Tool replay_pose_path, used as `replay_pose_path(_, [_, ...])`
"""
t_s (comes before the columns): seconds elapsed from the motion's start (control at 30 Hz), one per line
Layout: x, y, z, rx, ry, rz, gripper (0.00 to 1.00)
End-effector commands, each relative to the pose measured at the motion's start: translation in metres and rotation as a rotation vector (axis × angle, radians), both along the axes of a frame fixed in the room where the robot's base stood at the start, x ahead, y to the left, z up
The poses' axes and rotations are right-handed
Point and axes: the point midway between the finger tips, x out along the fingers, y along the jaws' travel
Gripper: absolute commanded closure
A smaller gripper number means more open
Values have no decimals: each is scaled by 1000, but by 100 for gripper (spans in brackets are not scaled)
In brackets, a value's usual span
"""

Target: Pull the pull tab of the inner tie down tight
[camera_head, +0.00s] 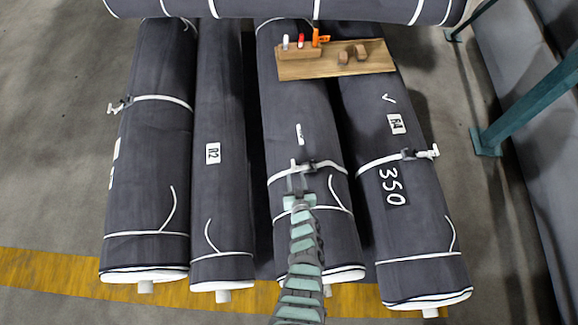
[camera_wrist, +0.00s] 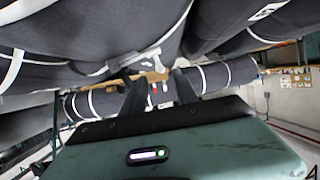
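Several dark grey rolls lie side by side. A white tie (camera_head: 330,164) runs across the third roll (camera_head: 300,110) from the left, with a dark buckle and a short white pull tab (camera_head: 293,166) standing up near its middle. My gripper (camera_head: 298,185) is just below this buckle in the head view and partly covers it. In the wrist view my gripper (camera_wrist: 158,82) has its two dark fingers apart, with nothing clearly held between them. The white tie (camera_wrist: 92,82) runs along the roll's underside there, with the buckle close to the left fingertip. Whether a finger touches it cannot be told.
A wooden board (camera_head: 335,65) with small blocks and red, white and orange items lies across the rolls' far part. The fourth roll (camera_head: 400,215) has its own tie and buckle (camera_head: 425,154). A teal metal frame (camera_head: 525,105) stands at the right.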

Motion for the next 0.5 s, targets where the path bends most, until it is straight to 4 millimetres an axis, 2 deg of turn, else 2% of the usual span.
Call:
replay_pose_path(0.03, [10,1,-9,1,-3,-1,65])
replay_pose_path(0.3, [51,7,-24,1,-6,-1,65])
replay_pose_path(0.5, [66,11,-31,1,-2,1,65])
